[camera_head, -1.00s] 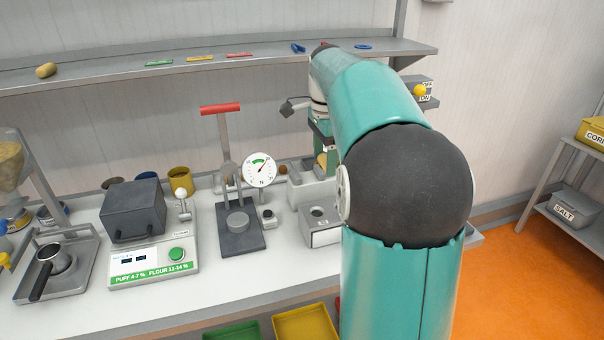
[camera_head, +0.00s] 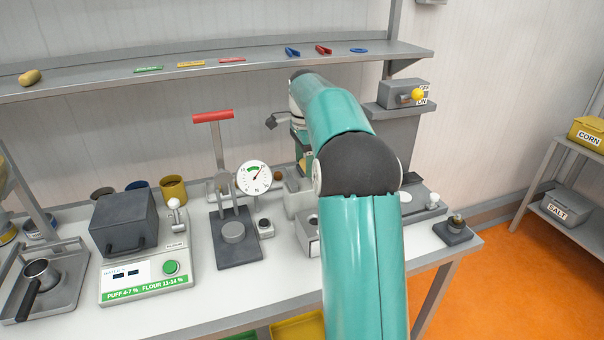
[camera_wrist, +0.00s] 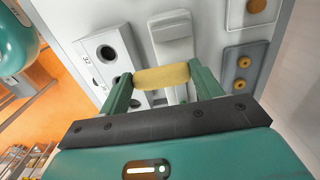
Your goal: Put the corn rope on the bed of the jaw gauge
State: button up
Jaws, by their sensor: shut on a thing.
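The corn rope (camera_wrist: 163,76) is a short yellow cylinder lying crosswise between the two green fingers of my gripper (camera_wrist: 160,80) in the wrist view. My gripper is shut on its ends and holds it above the bench. In the head view my arm hides most of the gripper. The jaw gauge (camera_head: 222,165), as I take it, stands left of my arm, with a red handle, a white dial (camera_head: 254,177) and a dark base. Its bed is the round grey disc (camera_head: 233,231) near the base's front; I see nothing on it.
A tester with a dark box (camera_head: 124,224) stands left of the gauge. A white block with round holes (camera_wrist: 108,52) lies below my gripper. A shelf (camera_head: 215,72) runs along the back wall.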

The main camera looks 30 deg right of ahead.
aim_at(302, 162)
jog(key=w+f, duration=0.1)
jog(key=w+d+f, duration=0.1)
jog(key=f, duration=0.1)
jog(key=shift+w, duration=0.2)
jog(key=shift+f, duration=1.45)
jog(key=shift+f, duration=0.15)
jog(key=o, duration=0.7)
notch_tip(302, 162, up, 12)
jog(key=shift+r, duration=0.2)
